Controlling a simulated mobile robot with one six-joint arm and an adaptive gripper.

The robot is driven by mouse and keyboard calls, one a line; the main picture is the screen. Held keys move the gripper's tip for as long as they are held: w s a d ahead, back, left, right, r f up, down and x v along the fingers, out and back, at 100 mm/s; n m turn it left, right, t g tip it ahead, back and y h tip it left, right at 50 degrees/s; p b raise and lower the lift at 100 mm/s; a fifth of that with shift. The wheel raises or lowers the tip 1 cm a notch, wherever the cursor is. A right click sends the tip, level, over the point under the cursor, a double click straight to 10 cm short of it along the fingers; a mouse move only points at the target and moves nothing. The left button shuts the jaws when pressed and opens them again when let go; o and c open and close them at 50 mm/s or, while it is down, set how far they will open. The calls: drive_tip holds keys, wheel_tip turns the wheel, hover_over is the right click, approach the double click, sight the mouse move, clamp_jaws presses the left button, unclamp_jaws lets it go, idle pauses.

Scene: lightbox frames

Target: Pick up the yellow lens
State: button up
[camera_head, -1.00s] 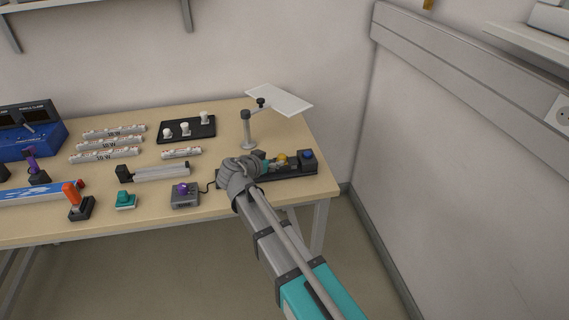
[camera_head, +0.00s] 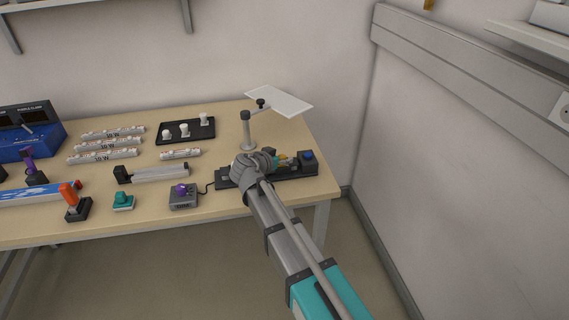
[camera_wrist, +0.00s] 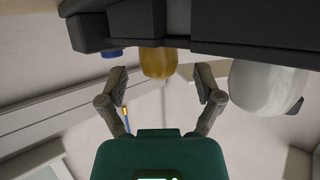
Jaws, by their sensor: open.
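The yellow lens (camera_wrist: 158,62) is a rounded amber piece on a dark bar (camera_wrist: 250,30), which appears upside down in the wrist view. My gripper (camera_wrist: 160,84) is open, with one finger on each side of the lens. The fingers look apart from the lens, with a gap on both sides, and nothing is held. In the head view the dark bar (camera_head: 300,172) lies at the right end of the table; my wrist hides much of its left part, and only a little yellow shows by my gripper.
A white rounded piece (camera_wrist: 265,88) is beside the lens, near one finger. A blue button (camera_head: 308,155) is at the bar's right end. A lamp-like stand (camera_head: 246,130) with a white panel (camera_head: 279,101) rises behind. A grey box with a purple knob (camera_head: 183,196) sits left.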

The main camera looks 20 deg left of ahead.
drive_tip(key=shift+w+d+f, duration=0.15)
drive_tip(key=shift+w+f, duration=0.1)
drive_tip(key=shift+w, duration=0.3)
drive_tip(key=c, duration=1)
